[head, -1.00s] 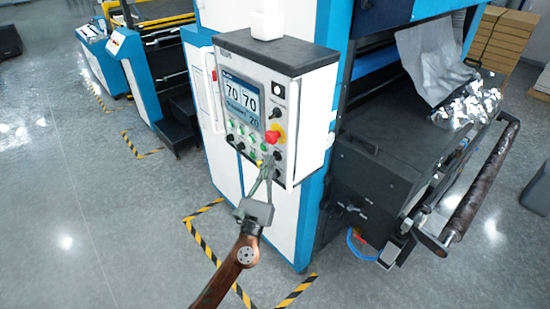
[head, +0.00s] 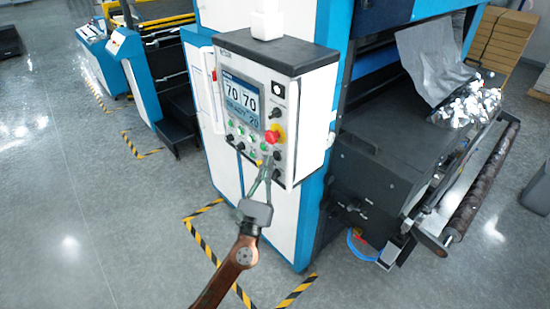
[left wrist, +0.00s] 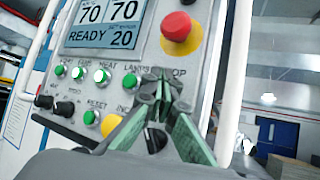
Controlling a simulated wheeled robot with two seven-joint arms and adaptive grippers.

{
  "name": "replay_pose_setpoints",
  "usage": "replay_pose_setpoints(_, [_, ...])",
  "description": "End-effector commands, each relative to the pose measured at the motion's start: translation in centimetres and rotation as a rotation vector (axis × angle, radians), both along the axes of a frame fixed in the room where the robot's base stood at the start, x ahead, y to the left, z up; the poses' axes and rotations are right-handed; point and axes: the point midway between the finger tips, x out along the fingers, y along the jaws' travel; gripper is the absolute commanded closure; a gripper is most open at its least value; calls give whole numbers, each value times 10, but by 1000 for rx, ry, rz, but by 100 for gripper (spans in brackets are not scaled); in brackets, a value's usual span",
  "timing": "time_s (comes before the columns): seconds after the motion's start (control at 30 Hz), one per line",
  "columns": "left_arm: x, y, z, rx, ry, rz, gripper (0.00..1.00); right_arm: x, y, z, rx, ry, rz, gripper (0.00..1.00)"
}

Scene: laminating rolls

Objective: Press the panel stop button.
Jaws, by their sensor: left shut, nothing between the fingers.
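The control panel (head: 250,105) faces me on the white and blue machine. In the left wrist view its screen (left wrist: 103,25) reads 70, 70, READY and 20. A red mushroom button on a yellow base (left wrist: 180,30) sits right of the screen. Below it is a label ending in "OP"; my fingers cover its start and the spot under it, so the control there is hidden. My left gripper (head: 267,163) is shut and empty, its tips at the panel's lower right. It also shows in the left wrist view (left wrist: 160,88); I cannot tell whether it touches. My right gripper is out of view.
Green buttons (left wrist: 102,75), black knobs (left wrist: 65,108) and a yellow button (left wrist: 111,125) surround my fingers. A white handle rail (left wrist: 232,85) runs along the panel's right side. A dark roll (head: 480,185) stands out at the right. Grey floor (head: 90,230) is open at the left.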

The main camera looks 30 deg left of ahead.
Motion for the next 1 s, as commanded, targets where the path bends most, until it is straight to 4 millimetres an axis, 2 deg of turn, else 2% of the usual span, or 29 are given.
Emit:
replay_pose_setpoints(0.13, [-7, 3, 0, 0, 0, 0, 100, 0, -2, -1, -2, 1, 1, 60])
replay_pose_setpoints(0.53, [-11, 5, 0, -1, 0, 1, 100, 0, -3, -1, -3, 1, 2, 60])
replay_pose_setpoints(1.0, [-50, 21, -1, 0, 0, 0, 100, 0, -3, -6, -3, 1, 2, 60])
